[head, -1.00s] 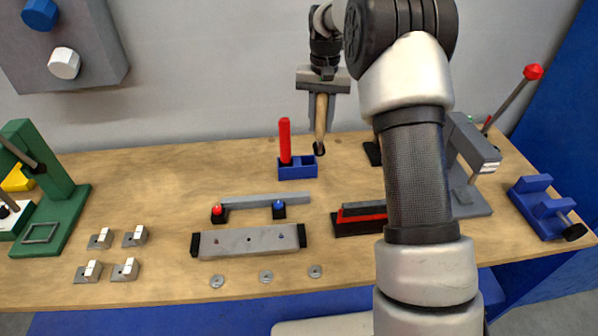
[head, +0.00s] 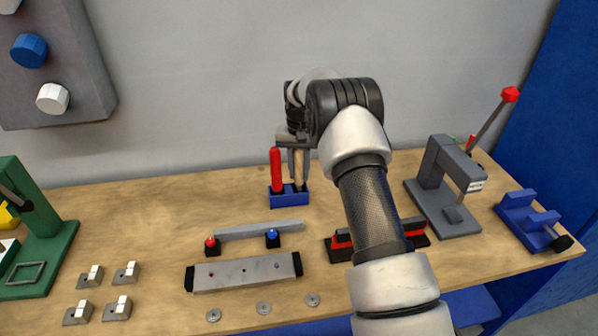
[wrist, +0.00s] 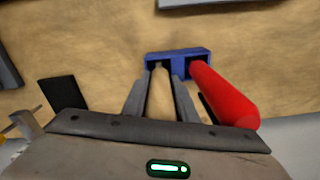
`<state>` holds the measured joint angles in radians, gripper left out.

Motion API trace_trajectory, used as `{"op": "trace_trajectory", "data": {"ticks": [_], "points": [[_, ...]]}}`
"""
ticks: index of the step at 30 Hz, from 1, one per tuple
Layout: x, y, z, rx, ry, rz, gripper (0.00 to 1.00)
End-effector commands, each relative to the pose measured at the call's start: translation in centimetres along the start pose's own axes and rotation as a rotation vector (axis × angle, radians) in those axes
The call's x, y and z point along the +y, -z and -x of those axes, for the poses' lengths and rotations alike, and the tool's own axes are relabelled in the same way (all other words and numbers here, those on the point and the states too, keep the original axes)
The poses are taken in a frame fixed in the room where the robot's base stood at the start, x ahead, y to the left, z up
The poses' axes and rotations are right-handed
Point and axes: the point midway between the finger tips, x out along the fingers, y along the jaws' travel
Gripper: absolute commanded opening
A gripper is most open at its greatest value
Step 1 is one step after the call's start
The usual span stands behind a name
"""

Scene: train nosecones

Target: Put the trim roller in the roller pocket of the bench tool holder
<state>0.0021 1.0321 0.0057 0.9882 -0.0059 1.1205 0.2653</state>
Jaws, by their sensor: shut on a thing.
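The trim roller (head: 299,166) has a pale wooden handle, upright between the fingers of my gripper (head: 299,175), which is shut on it. The blue bench tool holder (head: 290,201) stands on the bench towards the back wall. A red-handled tool (head: 275,168) stands in its left pocket in the head view. The roller's lower end is at the other pocket; whether it is inside or just above I cannot tell. In the wrist view the handle (wrist: 159,97) runs down to the holder (wrist: 196,53), beside the red tool (wrist: 222,95). The roller head is hidden.
A grey press (head: 447,190) with a red-knobbed lever stands on the right, and a blue vise (head: 528,219) beyond it. A grey bar (head: 245,272) and small metal blocks lie in front.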

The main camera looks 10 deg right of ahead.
Motion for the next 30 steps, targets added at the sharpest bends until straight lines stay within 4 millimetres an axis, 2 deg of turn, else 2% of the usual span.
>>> {"op": "trace_trajectory", "data": {"ticks": [14,15,17,26,30], "points": [[0.0,0.0,-1.0,0.001,0.000,0.000,0.01],[0.0,0.0,-0.9,0.001,0.000,0.000,0.32],[0.0,0.0,-0.9,0.000,0.000,0.000,0.42],[0.0,0.0,-0.8,0.000,0.000,0.000,0.44],[0.0,0.1,0.1,0.003,0.001,0.000,0.44]]}}
